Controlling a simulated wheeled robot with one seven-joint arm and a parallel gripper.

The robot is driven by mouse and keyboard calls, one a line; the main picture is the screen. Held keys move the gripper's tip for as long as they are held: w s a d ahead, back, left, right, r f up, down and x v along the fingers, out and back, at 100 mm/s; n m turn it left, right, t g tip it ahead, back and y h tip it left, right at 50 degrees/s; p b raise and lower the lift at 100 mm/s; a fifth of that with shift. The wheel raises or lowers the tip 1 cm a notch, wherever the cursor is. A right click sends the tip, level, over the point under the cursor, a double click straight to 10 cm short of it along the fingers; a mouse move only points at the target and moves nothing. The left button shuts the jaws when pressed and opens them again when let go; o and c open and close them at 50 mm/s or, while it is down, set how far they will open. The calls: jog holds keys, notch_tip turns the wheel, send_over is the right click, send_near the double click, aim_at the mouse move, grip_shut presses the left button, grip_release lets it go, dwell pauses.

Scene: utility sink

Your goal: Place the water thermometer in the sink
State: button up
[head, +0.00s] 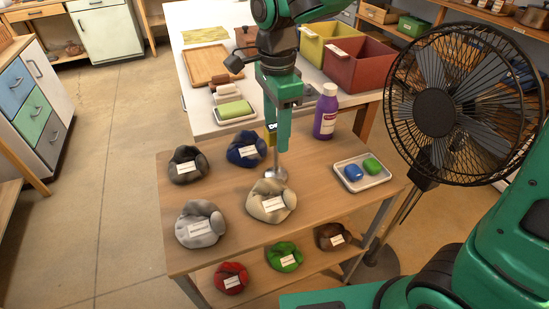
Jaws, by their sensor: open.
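My gripper (277,141) points down over the back of the small wooden table, behind the beige labelled bundle. Its green fingers partly hide a small yellow and dark item (270,136) beside them. A shiny silver piece (277,173) shows just below the fingertips, near the tabletop. I cannot tell whether these belong to one object or whether either is the water thermometer. My gripper is open; contact with the silver piece is unclear. No sink basin can be made out; my arm covers part of the white counter (200,118) behind the table.
The wooden table (325,225) holds several labelled bundles (271,202), a purple bottle (326,112) and a tray (378,184) with blue and green pieces. More bundles lie on its lower shelf. A black fan (436,112) stands right. Red (358,66) and yellow bins occupy the counter.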

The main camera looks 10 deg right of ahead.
grip_shut()
jog(key=shift+r, duration=0.1)
